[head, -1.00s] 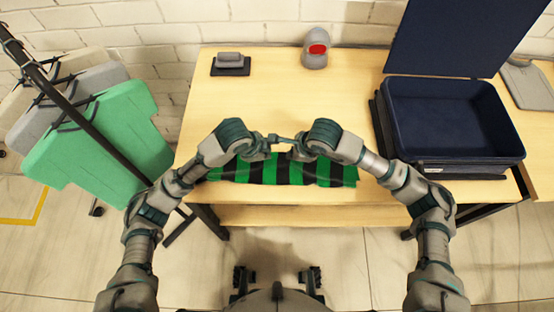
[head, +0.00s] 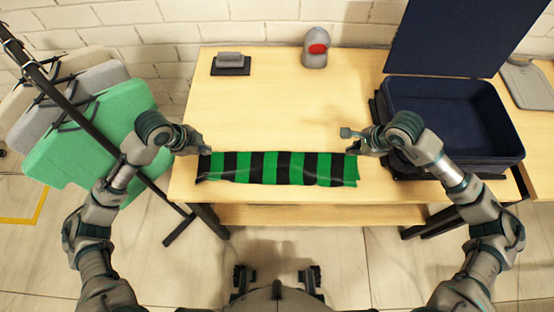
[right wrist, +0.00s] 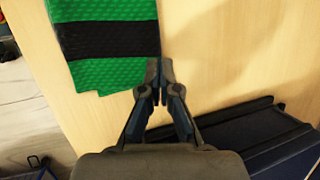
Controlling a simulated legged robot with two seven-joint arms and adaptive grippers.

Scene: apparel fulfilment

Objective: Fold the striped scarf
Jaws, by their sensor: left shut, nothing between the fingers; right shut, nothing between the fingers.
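The green and black striped scarf (head: 270,168) lies in a long flat strip along the front of the wooden table. Its right end also shows in the right wrist view (right wrist: 105,40). My left gripper (head: 206,150) is shut and empty, close to the scarf's left end at its far corner. My right gripper (head: 348,140) is shut and empty near the scarf's far right corner. In the right wrist view my right gripper's fingertips (right wrist: 158,68) are together beside the scarf's edge; I cannot tell whether they touch it.
An open dark blue bin (head: 455,115) stands on the table (head: 265,105) at the right. A grey device with a red face (head: 316,48) and a small grey item on a black base (head: 230,64) sit at the back. The table's middle is clear.

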